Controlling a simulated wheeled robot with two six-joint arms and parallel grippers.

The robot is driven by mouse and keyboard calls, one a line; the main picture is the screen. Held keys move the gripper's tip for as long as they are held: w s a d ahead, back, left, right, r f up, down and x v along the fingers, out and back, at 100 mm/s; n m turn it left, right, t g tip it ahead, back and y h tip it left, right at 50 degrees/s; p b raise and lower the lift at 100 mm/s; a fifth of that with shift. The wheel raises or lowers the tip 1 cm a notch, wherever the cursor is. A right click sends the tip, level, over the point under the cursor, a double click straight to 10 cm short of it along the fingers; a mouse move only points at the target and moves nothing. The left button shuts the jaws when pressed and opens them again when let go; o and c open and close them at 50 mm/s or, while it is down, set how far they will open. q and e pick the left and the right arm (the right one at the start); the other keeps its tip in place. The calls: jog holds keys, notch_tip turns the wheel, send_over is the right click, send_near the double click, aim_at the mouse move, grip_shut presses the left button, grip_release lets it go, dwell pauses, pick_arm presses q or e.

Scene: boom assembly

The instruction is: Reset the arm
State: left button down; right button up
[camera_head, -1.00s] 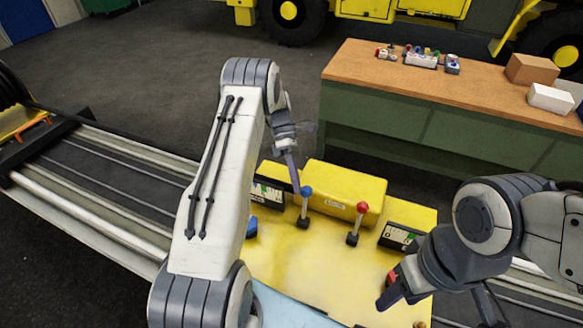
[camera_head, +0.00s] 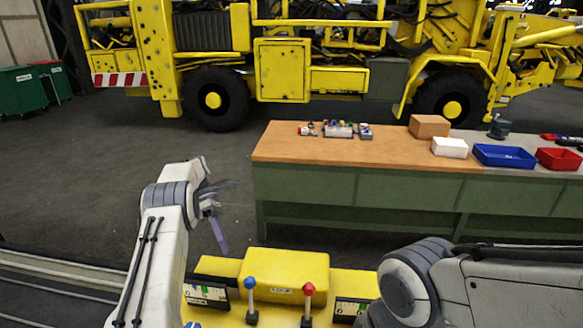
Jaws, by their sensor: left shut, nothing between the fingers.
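My left arm rises at the lower left, and its gripper (camera_head: 219,234) hangs from the wrist, pointing down, with its fingers together and empty. It is in the air to the upper left of the yellow control console (camera_head: 284,272) and apart from it. The console carries a blue-knobbed lever (camera_head: 250,285) and a red-knobbed lever (camera_head: 308,290), both standing upright. My right arm lies across the lower right. Its gripper is outside the picture.
A green workbench (camera_head: 300,188) with a wooden top stands behind the console. It holds a cardboard box (camera_head: 429,126), a white box (camera_head: 450,147), a blue bin (camera_head: 504,156) and a red bin (camera_head: 559,159). A large yellow machine (camera_head: 282,70) stands at the back. Open floor lies at left.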

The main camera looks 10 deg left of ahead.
pick_arm(q)
jog(key=s+d+r+m+t+y+b, duration=0.1)
jog(key=s+d+r+m+y+b, duration=0.15)
jog(key=d+m, duration=0.35)
jog(key=s+d+r+m+t+y+b, duration=0.1)
jog(key=s+d+m, duration=0.2)
jog(key=d, duration=0.5)
jog(key=s+d+r+m+t+y+b, duration=0.1)
jog(key=s+d+r+m+y+b, duration=0.15)
jog(key=d+m, duration=0.4)
jog(key=s+d+f+m+t+b, duration=0.1)
jog(key=s+d+f+m+t, duration=0.1)
jog(key=s+m, duration=0.4)
jog(key=s+d+f+m+t+b, duration=0.2)
jog(key=s+f+m, duration=0.2)
jog(key=s, duration=1.1)
jog(key=m, duration=0.3)
jog(key=shift+s+d, duration=0.15)
jog(key=shift+s, duration=0.05)
